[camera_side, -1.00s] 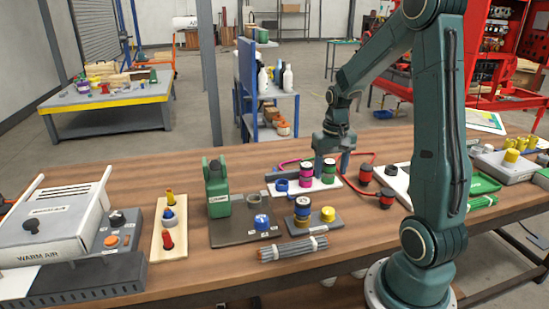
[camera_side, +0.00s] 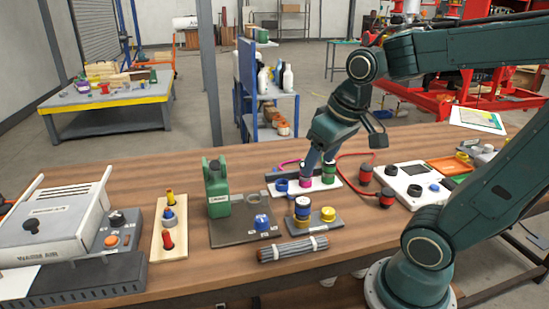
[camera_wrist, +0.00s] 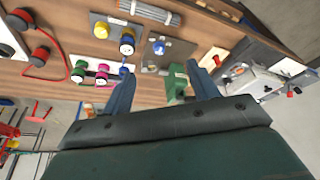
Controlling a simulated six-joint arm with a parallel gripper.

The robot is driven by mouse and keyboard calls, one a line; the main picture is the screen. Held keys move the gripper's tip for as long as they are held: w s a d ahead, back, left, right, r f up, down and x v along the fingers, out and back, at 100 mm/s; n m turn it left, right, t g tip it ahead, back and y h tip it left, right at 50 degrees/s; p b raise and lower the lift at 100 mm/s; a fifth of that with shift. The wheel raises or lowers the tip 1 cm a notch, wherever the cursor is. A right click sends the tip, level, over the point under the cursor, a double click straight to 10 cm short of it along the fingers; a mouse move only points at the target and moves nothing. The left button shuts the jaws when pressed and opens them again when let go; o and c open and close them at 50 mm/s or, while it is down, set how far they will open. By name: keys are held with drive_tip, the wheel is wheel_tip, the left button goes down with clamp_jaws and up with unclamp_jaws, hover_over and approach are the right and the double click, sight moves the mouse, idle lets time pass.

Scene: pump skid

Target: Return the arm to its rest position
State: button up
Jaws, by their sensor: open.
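My gripper (camera_side: 311,160) is open and empty. In the side view it hangs tilted from the bent arm, its tips overlapping the white strip (camera_side: 328,184) that carries blue, magenta and green round pieces; I cannot tell the gap in depth. In the wrist view the two fingers of my gripper (camera_wrist: 163,82) stand wide apart with nothing between them. The magenta piece (camera_side: 305,181) and the green piece (camera_side: 328,172) stand on the strip, partly hidden behind or beside the fingers in the side view.
A green jug (camera_side: 217,190) stands on a dark plate left of the strip. A grey bundle (camera_side: 292,249) lies near the front edge. A red cable (camera_side: 345,160) curves right of the strip. A white box with knobs (camera_side: 411,181) lies farther right. Bare wood shows at the back left.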

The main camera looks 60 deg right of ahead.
drive_tip(key=s+a+r+n+t, duration=0.1)
drive_tip(key=s+a+n, duration=0.1)
drive_tip(key=s+a, duration=0.3)
drive_tip(key=shift+r+n+t+y, duration=0.3)
drive_tip(key=shift+y, duration=0.1)
idle(0.8)
